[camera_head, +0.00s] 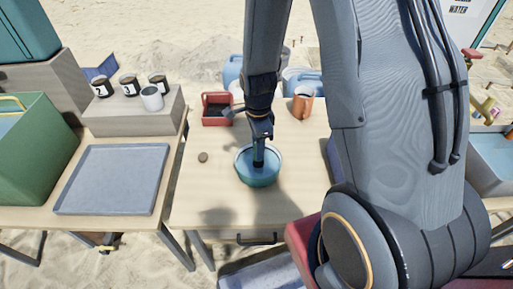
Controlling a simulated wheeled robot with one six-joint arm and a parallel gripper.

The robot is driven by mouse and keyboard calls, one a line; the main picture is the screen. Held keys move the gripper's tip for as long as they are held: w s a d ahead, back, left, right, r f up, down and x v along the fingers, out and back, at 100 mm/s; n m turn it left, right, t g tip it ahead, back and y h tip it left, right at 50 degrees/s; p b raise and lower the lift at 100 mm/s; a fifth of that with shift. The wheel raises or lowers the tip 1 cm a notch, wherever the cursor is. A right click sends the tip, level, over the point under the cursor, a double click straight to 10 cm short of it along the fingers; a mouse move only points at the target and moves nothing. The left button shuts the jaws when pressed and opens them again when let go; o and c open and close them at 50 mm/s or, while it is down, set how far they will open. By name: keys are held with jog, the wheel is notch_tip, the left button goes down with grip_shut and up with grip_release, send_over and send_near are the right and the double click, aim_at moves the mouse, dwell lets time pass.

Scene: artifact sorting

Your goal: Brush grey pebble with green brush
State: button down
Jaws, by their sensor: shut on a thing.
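A small grey-brown pebble (203,157) lies on the wooden table, left of a blue bowl (244,178). My gripper (260,138) points down above the bowl and is shut on a dark, slim, upright brush (258,155). The brush's lower end reaches down into the bowl, which appears to hold blue-green liquid. The brush tip is hidden, and I cannot make out any green on it.
A red box (217,108) and an orange-brown mug (303,102) stand at the back of the table. A grey-blue tray (112,180) lies on the left table. Bare tabletop surrounds the pebble. My arm blocks the right side.

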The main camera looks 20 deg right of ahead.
jog(key=shift+f, duration=0.6)
dwell(0.7)
jog(key=shift+w+d, duration=0.1)
jog(key=shift+w, duration=0.45)
jog(key=shift+s+a, duration=0.2)
jog(key=shift+s, duration=0.95)
jog(key=shift+w+d+r, duration=0.1)
jog(key=shift+w+d, duration=0.1)
jog(key=shift+w, duration=0.95)
jog(key=shift+s+p, duration=0.15)
jog(key=shift+p, duration=0.15)
